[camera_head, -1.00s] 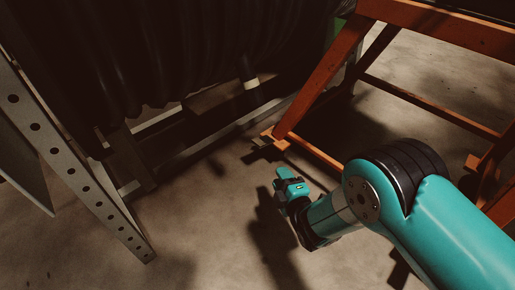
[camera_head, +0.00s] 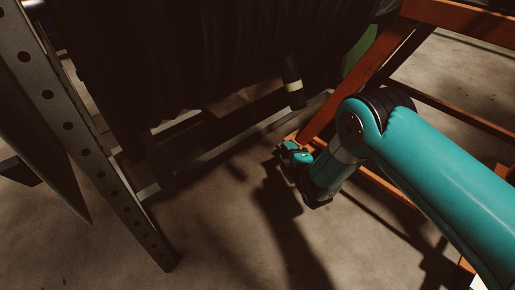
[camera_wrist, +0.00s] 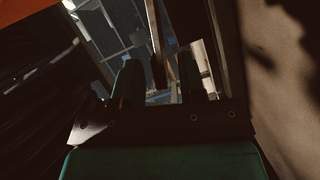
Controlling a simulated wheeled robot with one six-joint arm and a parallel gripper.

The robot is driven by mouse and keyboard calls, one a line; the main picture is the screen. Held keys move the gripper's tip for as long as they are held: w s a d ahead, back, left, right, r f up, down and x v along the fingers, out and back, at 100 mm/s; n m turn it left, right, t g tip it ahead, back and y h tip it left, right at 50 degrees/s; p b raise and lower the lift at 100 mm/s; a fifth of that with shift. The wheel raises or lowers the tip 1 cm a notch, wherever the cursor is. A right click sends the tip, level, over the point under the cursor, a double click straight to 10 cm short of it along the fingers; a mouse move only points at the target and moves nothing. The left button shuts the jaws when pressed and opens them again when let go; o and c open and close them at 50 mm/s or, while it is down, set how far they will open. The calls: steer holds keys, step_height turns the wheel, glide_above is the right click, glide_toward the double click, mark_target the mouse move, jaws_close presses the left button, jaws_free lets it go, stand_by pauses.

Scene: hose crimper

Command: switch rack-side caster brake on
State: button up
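The orange cart frame (camera_head: 352,88) has a slanted leg that meets a low rail at its left foot. In the head view that foot is largely covered by my gripper (camera_head: 290,155), which is low near the floor beside it. The caster and brake lever cannot be made out behind my gripper. In the wrist view my gripper (camera_wrist: 159,85) shows two dark fingers apart, with nothing clearly held between them. Whether a finger touches the foot or brake cannot be told.
A rack with coiled black hoses (camera_head: 190,60) fills the upper left, with a low metal rail (camera_head: 235,140) beneath. A perforated grey upright (camera_head: 100,160) stands at left. A hanging black hose end with a white band (camera_head: 294,86) is above my gripper. Floor in front (camera_head: 235,240) is clear.

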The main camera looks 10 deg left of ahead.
steer(key=shift+x, duration=1.05)
steer(key=shift+a, duration=0.3)
jaws_close()
